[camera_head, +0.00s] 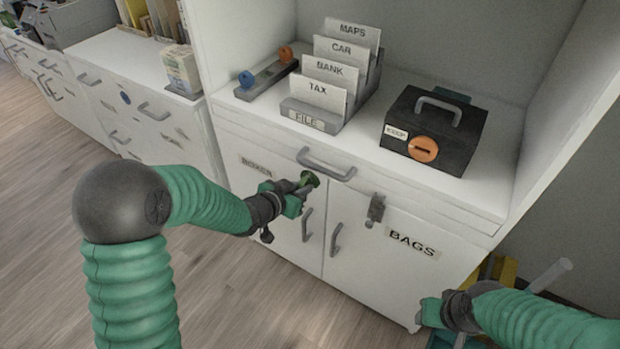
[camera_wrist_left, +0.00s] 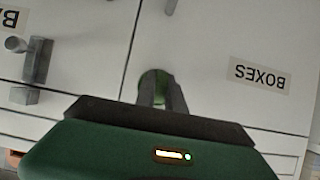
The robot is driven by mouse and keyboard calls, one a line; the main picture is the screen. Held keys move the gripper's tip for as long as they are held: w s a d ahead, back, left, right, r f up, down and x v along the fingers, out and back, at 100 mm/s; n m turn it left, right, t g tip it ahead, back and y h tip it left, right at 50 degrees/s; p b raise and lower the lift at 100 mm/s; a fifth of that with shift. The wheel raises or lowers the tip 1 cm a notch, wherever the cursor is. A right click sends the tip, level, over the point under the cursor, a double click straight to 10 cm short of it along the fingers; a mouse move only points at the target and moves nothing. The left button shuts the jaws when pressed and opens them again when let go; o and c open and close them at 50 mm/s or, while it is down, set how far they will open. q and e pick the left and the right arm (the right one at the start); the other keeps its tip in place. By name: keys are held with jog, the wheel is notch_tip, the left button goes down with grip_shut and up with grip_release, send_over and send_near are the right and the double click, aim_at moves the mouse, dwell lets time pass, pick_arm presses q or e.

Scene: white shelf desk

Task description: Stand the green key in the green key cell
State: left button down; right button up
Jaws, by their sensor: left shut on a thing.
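My left gripper (camera_head: 300,188) is shut on the green key (camera_head: 309,179), in front of the cabinet doors and below the desk top. In the left wrist view the green key (camera_wrist_left: 153,84) shows between the fingers (camera_wrist_left: 162,96), partly hidden by them. The key rack (camera_head: 266,80) is a dark strip at the left of the desk top. A blue key (camera_head: 246,79) stands at its near left end and an orange key (camera_head: 286,54) at its far end. Its middle shows no key. My right gripper (camera_head: 442,311) is low at the right; its fingers are unclear.
A file holder (camera_head: 311,117) with several labelled cards stands right of the rack. A black box (camera_head: 433,130) with a grey handle and an orange disc sits further right. A drawer handle (camera_head: 326,164) and door handles stick out near my left gripper. Tall side panels flank the desk top.

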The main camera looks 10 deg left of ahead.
pick_arm(q)
jog(key=shift+a+r, duration=0.1)
jog(key=shift+s+a+p, duration=0.2)
jog(key=shift+s+a, duration=0.1)
jog(key=shift+s, duration=0.6)
jog(key=shift+s+a+p, duration=0.25)
jog(key=shift+s+a, duration=0.1)
jog(key=shift+s, duration=0.6)
jog(key=shift+s+a+p, duration=0.2)
jog(key=shift+s+a, duration=0.1)
jog(key=shift+s, duration=0.6)
jog(key=s+a+r+n+y+p, duration=0.1)
jog(key=r+n+y+p, duration=0.1)
jog(key=r+p, duration=1.2)
jog(key=s+a+r+n+y+p, duration=0.1)
jog(key=s+r+n+y+p, duration=0.1)
jog(key=r+p, duration=1.3)
notch_tip(320, 180, up, 3)
jog(key=shift+s+a+f+t, duration=0.2)
jog(key=shift+t, duration=0.2)
